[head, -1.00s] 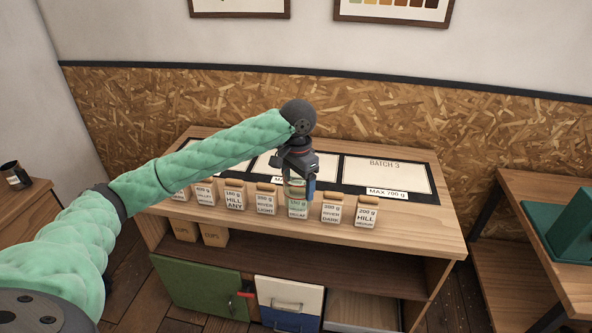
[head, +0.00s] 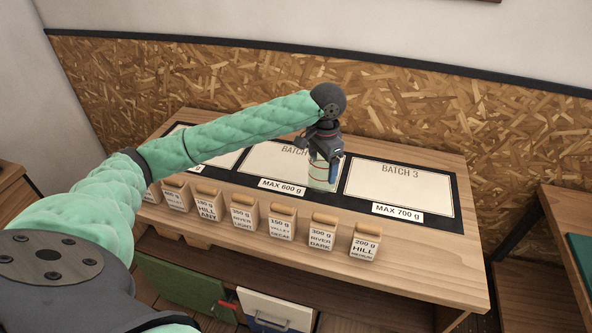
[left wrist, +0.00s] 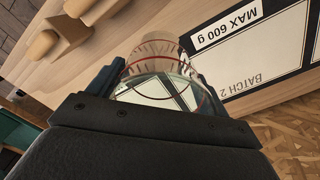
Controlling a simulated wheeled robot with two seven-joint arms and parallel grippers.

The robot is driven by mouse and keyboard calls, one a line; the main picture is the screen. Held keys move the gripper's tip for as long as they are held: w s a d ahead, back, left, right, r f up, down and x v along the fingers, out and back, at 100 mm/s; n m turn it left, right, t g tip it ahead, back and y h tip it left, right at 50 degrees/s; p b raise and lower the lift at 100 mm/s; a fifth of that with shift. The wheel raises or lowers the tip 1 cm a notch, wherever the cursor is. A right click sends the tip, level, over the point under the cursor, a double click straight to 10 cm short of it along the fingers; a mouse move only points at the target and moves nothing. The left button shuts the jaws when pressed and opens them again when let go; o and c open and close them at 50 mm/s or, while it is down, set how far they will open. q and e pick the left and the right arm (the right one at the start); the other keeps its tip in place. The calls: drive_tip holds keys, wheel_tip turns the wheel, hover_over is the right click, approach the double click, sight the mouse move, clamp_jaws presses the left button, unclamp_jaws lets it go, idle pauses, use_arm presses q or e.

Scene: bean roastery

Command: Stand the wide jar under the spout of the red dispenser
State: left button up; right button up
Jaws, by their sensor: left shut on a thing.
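My left gripper (head: 323,158) is shut on a clear glass jar (head: 321,176) with red lines around it, which I take to be the wide jar. In the head view the jar hangs upright or nearly so at the right end of the Batch 2 panel, behind the row of bags. In the left wrist view the jar (left wrist: 160,75) sits between the two fingers. I cannot tell whether its base touches the table. The red dispenser and its spout are in neither view. My right gripper is not in view.
Labelled bags, among them a 200 g Hill bag (head: 365,243), stand along the front of the wooden table (head: 440,262). The Batch 3 panel (head: 398,190) is bare. A second table (head: 570,215) stands at the right. A green cabinet door (head: 180,285) is below.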

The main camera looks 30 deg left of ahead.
use_arm(q)
drive_tip(key=shift+a+f, duration=0.1)
drive_tip(key=shift+a, duration=0.1)
drive_tip(key=w+a+f+p, duration=0.2)
drive_tip(key=a+f, duration=0.1)
drive_tip(key=w+a+f+p, duration=0.2)
drive_tip(key=a+f, duration=0.1)
drive_tip(key=f, duration=0.1)
drive_tip(key=w+a+f+p, duration=0.2)
drive_tip(key=a+f+p, duration=0.1)
drive_tip(key=shift+a+f, duration=0.15)
drive_tip(key=shift+a, duration=0.15)
drive_tip(key=shift+f, duration=0.35)
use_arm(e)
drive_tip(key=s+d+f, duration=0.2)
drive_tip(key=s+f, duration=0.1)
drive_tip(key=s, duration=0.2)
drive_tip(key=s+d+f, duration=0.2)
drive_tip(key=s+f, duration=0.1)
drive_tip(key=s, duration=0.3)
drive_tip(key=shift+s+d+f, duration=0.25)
use_arm(q)
drive_tip(key=shift+f, duration=0.1)
drive_tip(key=o, duration=1.1)
drive_tip(key=shift+c, duration=0.2)
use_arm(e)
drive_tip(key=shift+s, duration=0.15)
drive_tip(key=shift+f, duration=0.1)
